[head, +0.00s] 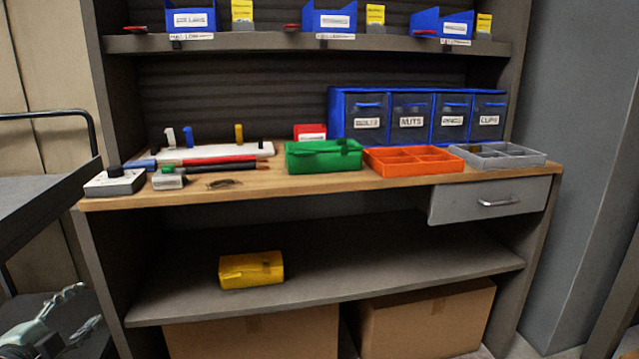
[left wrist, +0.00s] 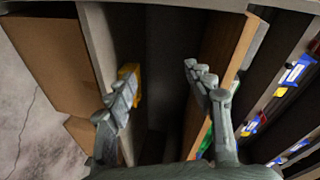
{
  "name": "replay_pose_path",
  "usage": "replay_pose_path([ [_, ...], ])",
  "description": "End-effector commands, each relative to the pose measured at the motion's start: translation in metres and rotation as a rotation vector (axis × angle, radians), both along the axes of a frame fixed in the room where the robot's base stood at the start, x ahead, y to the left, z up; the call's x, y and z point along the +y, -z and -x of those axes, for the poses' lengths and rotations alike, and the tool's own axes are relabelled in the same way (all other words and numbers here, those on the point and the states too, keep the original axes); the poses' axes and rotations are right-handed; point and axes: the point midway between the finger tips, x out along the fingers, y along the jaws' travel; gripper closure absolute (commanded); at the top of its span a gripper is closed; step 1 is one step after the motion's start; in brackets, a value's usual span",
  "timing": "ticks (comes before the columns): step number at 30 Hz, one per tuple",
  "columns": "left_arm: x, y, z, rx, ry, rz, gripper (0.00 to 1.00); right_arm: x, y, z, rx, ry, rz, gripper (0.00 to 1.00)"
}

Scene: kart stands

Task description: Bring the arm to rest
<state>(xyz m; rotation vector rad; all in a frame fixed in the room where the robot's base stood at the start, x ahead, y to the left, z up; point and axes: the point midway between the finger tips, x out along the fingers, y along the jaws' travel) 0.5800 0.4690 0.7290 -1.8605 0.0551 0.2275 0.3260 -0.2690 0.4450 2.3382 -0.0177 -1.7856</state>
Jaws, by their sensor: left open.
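My left gripper (head: 88,306) shows at the bottom left corner of the head view, low and left of the workbench (head: 330,183). Its fingers are spread and nothing is between them. In the left wrist view the two fingers of the left gripper (left wrist: 160,78) stand wide apart, with the bench turned sideways behind them. The gripper looks clear of the bench, its lower shelf and the yellow box (head: 251,270). That yellow box also shows beside a finger in the left wrist view (left wrist: 128,72). My right gripper is in neither view.
On the bench top stand a green bin (head: 323,156), an orange tray (head: 413,171), a grey tray (head: 500,165) and a blue drawer unit (head: 420,92). Cardboard boxes (head: 428,322) sit under the lower shelf. A dark cart (head: 40,190) stands at the left, close to my left arm.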

Motion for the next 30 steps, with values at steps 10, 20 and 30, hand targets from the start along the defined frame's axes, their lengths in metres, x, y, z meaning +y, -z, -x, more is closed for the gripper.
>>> replay_pose_path([
  [10,-0.068,0.215,0.137,0.463,-0.544,0.537,0.47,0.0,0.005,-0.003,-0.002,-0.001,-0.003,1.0],
  [20,-0.186,0.289,0.24,0.833,-0.786,0.799,0.47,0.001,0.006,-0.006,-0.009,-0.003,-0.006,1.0],
  [30,-0.199,0.293,0.251,0.873,-0.806,0.82,0.47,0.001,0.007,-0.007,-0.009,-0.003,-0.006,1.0],
])
